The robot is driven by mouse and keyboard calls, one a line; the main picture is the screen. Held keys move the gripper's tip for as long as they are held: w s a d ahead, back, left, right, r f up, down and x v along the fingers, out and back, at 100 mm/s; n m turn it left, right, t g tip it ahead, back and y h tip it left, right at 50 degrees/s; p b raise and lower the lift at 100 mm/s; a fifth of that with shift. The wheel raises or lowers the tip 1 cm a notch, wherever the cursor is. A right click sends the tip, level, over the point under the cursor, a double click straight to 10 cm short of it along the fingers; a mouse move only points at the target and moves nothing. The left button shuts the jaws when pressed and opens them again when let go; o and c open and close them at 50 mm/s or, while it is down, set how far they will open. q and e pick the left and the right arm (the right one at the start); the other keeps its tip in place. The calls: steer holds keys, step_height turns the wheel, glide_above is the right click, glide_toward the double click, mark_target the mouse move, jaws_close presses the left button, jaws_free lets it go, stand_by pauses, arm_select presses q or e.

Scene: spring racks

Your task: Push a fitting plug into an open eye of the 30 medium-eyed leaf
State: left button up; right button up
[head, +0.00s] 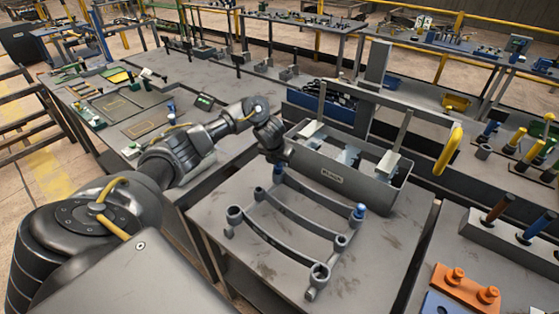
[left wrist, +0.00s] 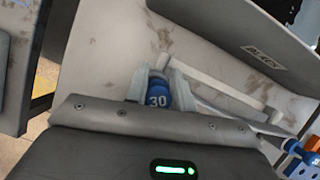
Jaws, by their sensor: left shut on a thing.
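My left gripper (head: 276,158) reaches down at the far left corner of the grey leaf frame (head: 298,219) on the table. It is shut on a blue plug (head: 278,169), which shows marked 30 between the fingers in the left wrist view (left wrist: 158,98). The plug is at the far left eye of the rearmost leaf (head: 318,197); I cannot tell how deep it sits. Another blue plug (head: 360,211) stands at that leaf's right end. The front leaf's eyes, left (head: 235,214) and right (head: 320,272), look open. My right gripper is not in view.
A grey bin (head: 372,192) with a label stands close behind the leaf frame. At right are a grey block (head: 502,237) with brown and blue plugs and an orange block (head: 465,286). The table (head: 260,268) in front of the frame is clear.

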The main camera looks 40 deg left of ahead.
arm_select(q)
steer(key=shift+f+b, duration=0.35)
steer(key=shift+f, duration=0.1)
steer(key=o, duration=1.4)
steer(key=shift+o, duration=0.2)
steer(key=shift+r+p, duration=3.1)
steer(key=shift+r, duration=0.4)
